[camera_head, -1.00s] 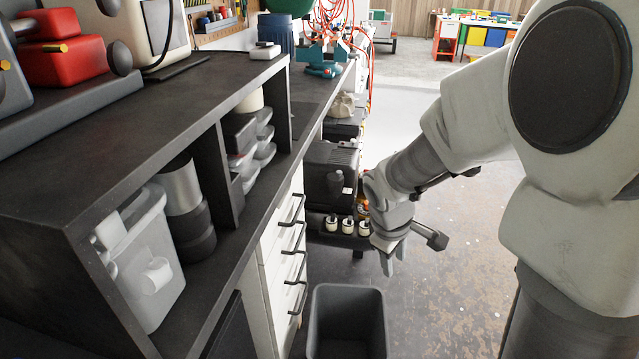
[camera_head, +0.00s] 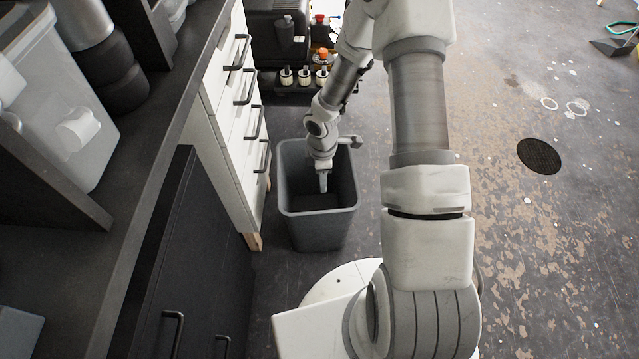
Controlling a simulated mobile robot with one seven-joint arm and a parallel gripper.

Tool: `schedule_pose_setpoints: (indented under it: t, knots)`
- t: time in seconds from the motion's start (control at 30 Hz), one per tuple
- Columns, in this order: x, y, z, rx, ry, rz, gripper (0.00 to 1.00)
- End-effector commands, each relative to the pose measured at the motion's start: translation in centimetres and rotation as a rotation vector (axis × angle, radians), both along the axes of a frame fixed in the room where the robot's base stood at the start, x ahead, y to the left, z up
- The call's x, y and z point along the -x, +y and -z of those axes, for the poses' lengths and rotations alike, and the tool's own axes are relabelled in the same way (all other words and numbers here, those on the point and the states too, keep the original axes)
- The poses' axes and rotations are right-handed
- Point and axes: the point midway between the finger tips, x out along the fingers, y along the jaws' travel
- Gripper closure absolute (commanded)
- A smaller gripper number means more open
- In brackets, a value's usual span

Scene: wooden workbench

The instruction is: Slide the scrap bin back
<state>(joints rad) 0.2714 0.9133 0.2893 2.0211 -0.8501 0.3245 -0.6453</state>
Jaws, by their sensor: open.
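The scrap bin (camera_head: 318,231) is a dark grey, open-topped plastic bin. It stands upright on the floor beside the white drawer unit, in the middle of the view. It looks empty, though my arm hides part of its far rim. My gripper (camera_head: 323,188) points down over the bin's opening, with its fingertips around rim height or a little below. The gripper is open and holds nothing. I cannot tell whether it touches the bin's wall.
White drawers (camera_head: 240,115) with dark handles stand left of the bin. A black cabinet (camera_head: 190,260) is nearer. A low black shelf with several small bottles (camera_head: 303,76) lies behind. The floor to the right (camera_head: 540,250) is mostly clear, with a round drain cover (camera_head: 539,155).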

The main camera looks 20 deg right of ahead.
Motion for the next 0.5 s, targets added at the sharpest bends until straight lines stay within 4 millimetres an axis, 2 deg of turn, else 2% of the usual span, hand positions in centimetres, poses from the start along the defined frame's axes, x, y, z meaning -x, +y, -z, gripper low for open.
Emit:
schedule_pose_setpoints:
  t: [0.03,0.13,0.5]
  knots:
    - [0.11,0.15,0.78,-0.007,0.004,-0.008,0.58]
    - [0.21,0.34,1.34,-0.015,0.008,-0.019,0.58]
    - [0.25,0.38,1.46,-0.016,0.007,-0.022,0.58]
